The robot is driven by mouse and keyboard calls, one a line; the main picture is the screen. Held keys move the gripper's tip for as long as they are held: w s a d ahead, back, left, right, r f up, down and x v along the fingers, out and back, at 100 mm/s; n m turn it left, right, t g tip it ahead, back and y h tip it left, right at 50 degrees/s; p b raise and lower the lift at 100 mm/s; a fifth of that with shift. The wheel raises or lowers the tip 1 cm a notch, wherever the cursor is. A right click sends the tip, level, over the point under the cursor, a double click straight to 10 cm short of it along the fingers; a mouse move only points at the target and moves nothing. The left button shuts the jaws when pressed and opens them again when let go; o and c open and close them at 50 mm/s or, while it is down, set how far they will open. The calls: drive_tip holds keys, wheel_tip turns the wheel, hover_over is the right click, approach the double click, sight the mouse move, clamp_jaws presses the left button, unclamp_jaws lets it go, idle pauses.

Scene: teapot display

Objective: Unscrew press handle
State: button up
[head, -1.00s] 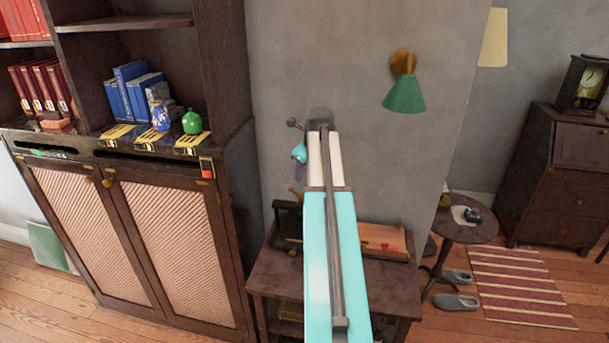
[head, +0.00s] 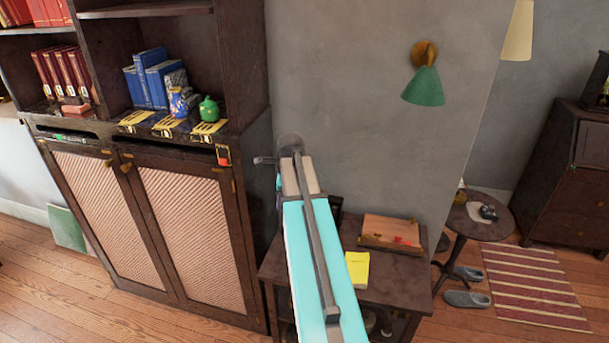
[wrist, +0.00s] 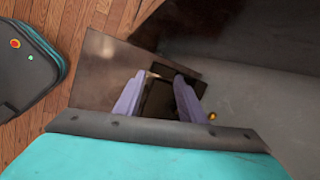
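A dark object (wrist: 160,98), possibly the press, stands on the small side table (wrist: 112,60) in the wrist view. It shows between and beyond my gripper's two purple fingers (wrist: 159,80). The fingers are apart with nothing clearly held, and I cannot tell how far above it they are. I cannot make out the press handle itself. A small gold knob (wrist: 212,116) shows right of the fingers. In the head view my arm hides my gripper and most of the dark object (head: 336,208), which peeks out beside the arm on the table (head: 395,285).
A wooden box (head: 391,230) and a yellow pad (head: 357,269) lie on the side table. A tall cabinet (head: 255,190) stands close on the left, with a green teapot (head: 208,108) on its ledge. A green wall lamp (head: 424,86) hangs above. A round table (head: 478,222) stands right.

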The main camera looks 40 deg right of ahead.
drive_tip(key=s+a+f+n+g, duration=0.1)
drive_tip(key=s+a+f+n, duration=0.2)
drive_tip(key=a+f+n, duration=0.65)
drive_tip(key=s+a+f+n+g+y, duration=0.15)
drive_tip(key=a+f+n, duration=0.4)
drive_tip(key=a, duration=0.65)
drive_tip(key=s+a+f+n+g+h, duration=0.1)
drive_tip(key=s+a+f+n, duration=0.2)
drive_tip(key=a+f+n, duration=0.65)
drive_tip(key=s+a+f+g, duration=0.2)
drive_tip(key=s+f, duration=0.4)
drive_tip(key=s, duration=0.3)
drive_tip(key=s+a+f+n+g, duration=0.1)
drive_tip(key=s+a+f, duration=0.1)
drive_tip(key=s+f, duration=0.4)
drive_tip(key=s+a+f+n+g, duration=0.1)
drive_tip(key=s+f, duration=0.5)
drive_tip(key=s, duration=0.6)
drive_tip(key=shift+s+a+g, duration=0.4)
drive_tip(key=shift+a+g, duration=0.45)
drive_tip(key=shift+a, duration=0.05)
drive_tip(key=shift+c, duration=0.7)
drive_tip(key=shift+a, duration=0.15)
